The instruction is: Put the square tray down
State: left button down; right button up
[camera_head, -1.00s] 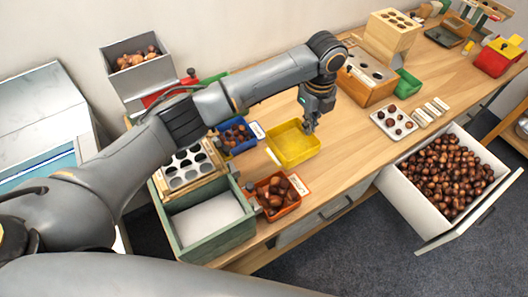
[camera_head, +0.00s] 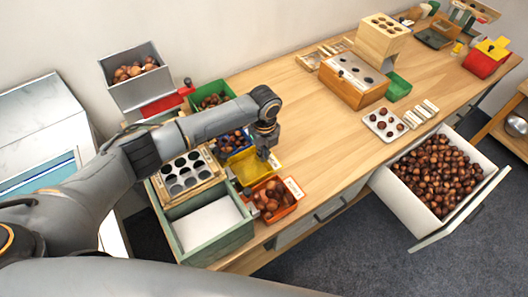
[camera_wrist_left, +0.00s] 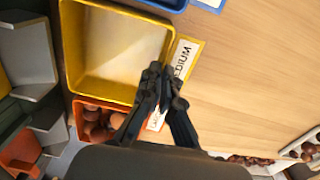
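The yellow square tray (camera_head: 240,158) is empty and sits between the blue tray and the orange-red tray. In the left wrist view the yellow tray (camera_wrist_left: 100,98) has a card reading MEDIUM beside its right wall. My left gripper (camera_head: 264,156) is at the tray's right rim. In the left wrist view its fingertips (camera_wrist_left: 162,74) are close together with the rim between them. Whether the tray's bottom touches the table is hidden. My right gripper is not in view.
The blue tray (camera_head: 222,152) and the orange-red tray (camera_head: 271,216) hold chestnuts and flank the yellow one closely. A green tray (camera_head: 196,110) stands behind. A green-framed box (camera_head: 250,232) is at the front left. The table (camera_head: 325,140) is clear to the right.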

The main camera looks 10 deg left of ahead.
pick_arm(q)
jog(key=shift+f, duration=0.15)
jog(key=c, duration=1.5)
grip_release()
notch_tip(320, 180, up, 12)
jog(key=shift+r+b, duration=0.2)
jog(key=shift+b, duration=0.1)
jog(key=shift+d, duration=0.1)
